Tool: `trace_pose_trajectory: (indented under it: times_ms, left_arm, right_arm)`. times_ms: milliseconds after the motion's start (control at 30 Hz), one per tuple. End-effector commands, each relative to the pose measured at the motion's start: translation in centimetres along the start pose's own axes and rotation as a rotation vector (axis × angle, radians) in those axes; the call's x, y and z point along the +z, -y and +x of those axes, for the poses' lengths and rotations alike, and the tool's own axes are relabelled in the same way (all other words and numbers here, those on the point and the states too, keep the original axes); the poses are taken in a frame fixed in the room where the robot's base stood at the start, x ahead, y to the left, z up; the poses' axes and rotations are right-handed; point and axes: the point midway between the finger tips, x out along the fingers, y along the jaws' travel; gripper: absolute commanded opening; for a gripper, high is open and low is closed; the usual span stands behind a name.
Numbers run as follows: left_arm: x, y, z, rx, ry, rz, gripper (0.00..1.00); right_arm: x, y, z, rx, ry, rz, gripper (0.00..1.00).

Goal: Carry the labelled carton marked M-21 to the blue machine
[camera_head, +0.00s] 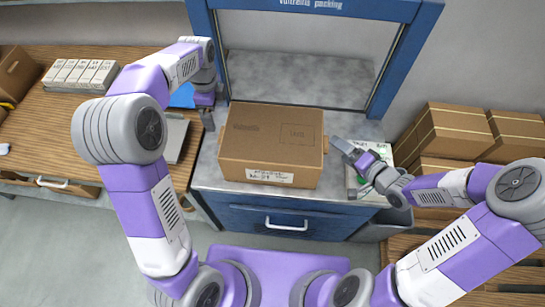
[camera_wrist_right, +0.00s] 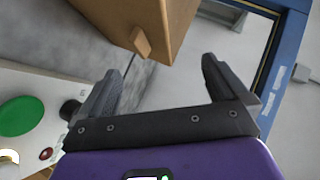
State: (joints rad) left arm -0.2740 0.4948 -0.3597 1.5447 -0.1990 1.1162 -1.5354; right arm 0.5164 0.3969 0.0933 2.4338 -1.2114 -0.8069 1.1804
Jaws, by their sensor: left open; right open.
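The brown carton (camera_head: 265,128) stands closed on the grey top of the blue machine (camera_head: 242,217). A white label on its front face seems to read M-21. Its corner also shows at the top of the right wrist view (camera_wrist_right: 120,15), beyond the fingertips. My left gripper (camera_head: 208,116) is open close to the carton's left side; I cannot tell whether it touches. My right gripper (camera_head: 343,148) is open just right of the carton. In the right wrist view, its two dark fingers (camera_wrist_right: 163,80) are apart with nothing between them.
A white control box with a green button (camera_wrist_right: 20,116) sits beside my right gripper. Several brown cartons (camera_head: 445,133) are stacked at the right. A wooden table (camera_head: 50,120) at the left holds a row of white boxes (camera_head: 80,74). The machine's blue frame (camera_head: 395,70) rises behind the carton.

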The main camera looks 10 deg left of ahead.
Motion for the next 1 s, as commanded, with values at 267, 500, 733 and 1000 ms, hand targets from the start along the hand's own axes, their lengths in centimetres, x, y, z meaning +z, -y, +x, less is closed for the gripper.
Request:
trace_pose_trajectory:
  times_ms: [267, 500, 733, 1000]
  left_arm:
    - [0.0, 0.0, 0.0, 0.000, 0.000, 0.000, 1.00]
    - [0.0, 0.0, 0.0, 0.000, 0.000, 0.000, 1.00]
    - [0.0, 0.0, 0.0, 0.000, 0.000, 0.000, 1.00]
    - [0.0, 0.0, -0.2, 0.000, 0.000, 0.000, 1.00]
  right_arm:
    - [0.0, 0.0, -3.0, 0.000, 0.000, 0.000, 1.00]
    - [0.1, 0.0, -3.1, 0.000, 0.001, 0.001, 1.00]
    - [0.0, 0.0, -3.1, 0.000, 0.001, 0.001, 1.00]
    - [-0.1, 0.2, -3.2, 0.000, 0.001, 0.000, 1.00]
